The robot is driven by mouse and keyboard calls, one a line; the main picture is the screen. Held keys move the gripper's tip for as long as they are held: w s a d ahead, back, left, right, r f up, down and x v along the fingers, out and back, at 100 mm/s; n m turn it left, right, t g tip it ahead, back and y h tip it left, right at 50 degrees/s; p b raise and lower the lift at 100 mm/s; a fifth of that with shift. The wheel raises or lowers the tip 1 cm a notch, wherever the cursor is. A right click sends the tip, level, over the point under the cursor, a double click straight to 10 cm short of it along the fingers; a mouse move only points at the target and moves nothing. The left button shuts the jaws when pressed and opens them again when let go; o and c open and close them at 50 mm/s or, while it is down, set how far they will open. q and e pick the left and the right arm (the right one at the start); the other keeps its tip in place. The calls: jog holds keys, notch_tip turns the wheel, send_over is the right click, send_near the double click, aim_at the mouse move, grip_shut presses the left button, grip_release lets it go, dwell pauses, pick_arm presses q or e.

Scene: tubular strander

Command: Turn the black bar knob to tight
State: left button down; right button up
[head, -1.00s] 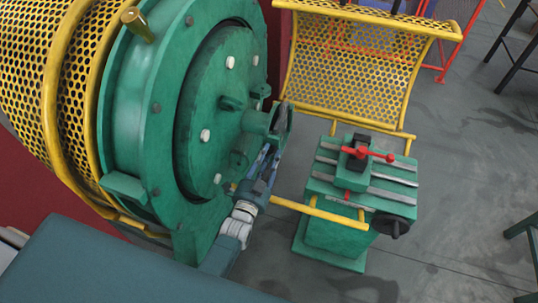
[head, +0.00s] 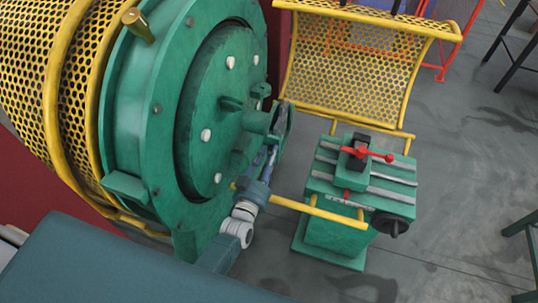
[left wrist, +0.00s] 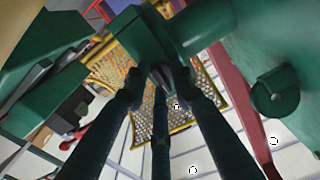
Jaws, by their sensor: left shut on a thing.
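My left gripper (head: 272,150) reaches up from below to the green hub (head: 257,122) that sticks out from the big green disc. In the left wrist view its dark fingers (left wrist: 158,82) close in on a small dark piece, the black bar knob (left wrist: 167,74), under a green block. The gripper is shut on it. The fingers and the hub hide most of the knob, and I cannot read its turn angle. In the head view I cannot make the knob out clearly. My right gripper is not in view.
A yellow mesh guard (head: 352,70) stands behind. A green stand (head: 336,232) with a red handle (head: 368,153) and a black handwheel (head: 390,224) is at the right. A yellow rail (head: 318,211) runs close to my wrist. Grey floor is open at the far right.

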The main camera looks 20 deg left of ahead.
pick_arm(q)
jog(key=shift+s+d+f+n, duration=0.2)
jog(key=shift+d+f+n, duration=0.2)
jog(key=shift+n, duration=0.1)
jog(key=c, duration=1.8)
grip_release()
jog(key=shift+o, duration=0.6)
jog(key=s, duration=1.2)
jog(key=shift+a+r, duration=0.2)
jog(key=shift+r, duration=0.05)
jog(key=shift+w, duration=0.1)
